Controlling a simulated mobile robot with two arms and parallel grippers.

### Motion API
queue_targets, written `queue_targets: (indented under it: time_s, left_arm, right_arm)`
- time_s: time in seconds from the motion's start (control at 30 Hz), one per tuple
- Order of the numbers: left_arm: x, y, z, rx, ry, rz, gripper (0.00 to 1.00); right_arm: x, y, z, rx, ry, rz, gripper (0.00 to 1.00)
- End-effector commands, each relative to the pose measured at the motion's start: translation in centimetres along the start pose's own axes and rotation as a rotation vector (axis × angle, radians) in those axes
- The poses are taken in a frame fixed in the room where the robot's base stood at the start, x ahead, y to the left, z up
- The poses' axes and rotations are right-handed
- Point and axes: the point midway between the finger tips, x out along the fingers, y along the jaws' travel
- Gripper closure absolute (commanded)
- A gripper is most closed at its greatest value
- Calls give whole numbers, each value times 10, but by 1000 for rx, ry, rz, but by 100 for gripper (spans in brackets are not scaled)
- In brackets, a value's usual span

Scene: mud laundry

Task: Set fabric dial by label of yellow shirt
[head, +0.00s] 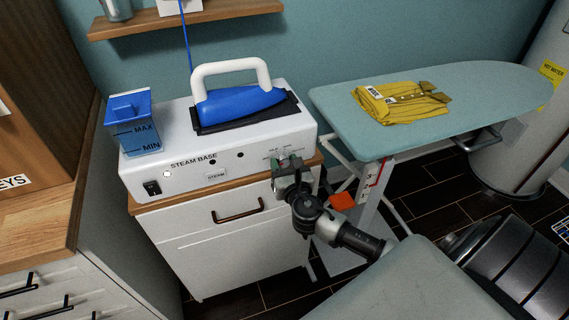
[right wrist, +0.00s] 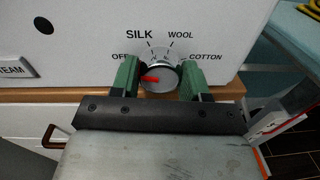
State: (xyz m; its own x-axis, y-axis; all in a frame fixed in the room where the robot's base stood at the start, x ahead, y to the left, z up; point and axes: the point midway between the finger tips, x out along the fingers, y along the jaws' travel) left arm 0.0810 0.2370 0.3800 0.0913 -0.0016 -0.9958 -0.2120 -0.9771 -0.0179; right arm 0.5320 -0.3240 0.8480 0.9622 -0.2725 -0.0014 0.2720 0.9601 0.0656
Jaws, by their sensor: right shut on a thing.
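The yellow shirt (head: 418,106) lies folded on the ironing board. A small white label (head: 375,92) shows at its left end, but its writing is too small to read for sure. The fabric dial (right wrist: 162,77) is a round silver knob on the steam base front, with OFF, SILK, WOOL and COTTON printed around it. Its red pointer (right wrist: 150,79) points left, toward the OFF side. My right gripper (head: 286,166) is shut on the dial, with one green finger on each side, as the right wrist view shows (right wrist: 161,68). My left gripper is out of view.
The white steam base (head: 227,152) stands on a wood-topped cabinet (head: 196,253), with a blue iron (head: 240,101) and a blue water tank (head: 136,128). The ironing board (head: 350,110) is at the right, beside a white water heater (head: 522,130). A wooden shelf (head: 200,20) is above.

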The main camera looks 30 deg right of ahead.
Motion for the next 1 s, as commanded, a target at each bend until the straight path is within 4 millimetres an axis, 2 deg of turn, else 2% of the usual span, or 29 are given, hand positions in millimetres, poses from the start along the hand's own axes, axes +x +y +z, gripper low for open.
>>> queue_targets:
  time_s: [0.37, 1.0]
  left_arm:
    - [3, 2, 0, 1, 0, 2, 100]
    - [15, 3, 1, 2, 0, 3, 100]
  right_arm:
    - [0, 0, 0, 113, 3, -2, 78]
    - [0, -2, 0, 691, 25, -3, 78]
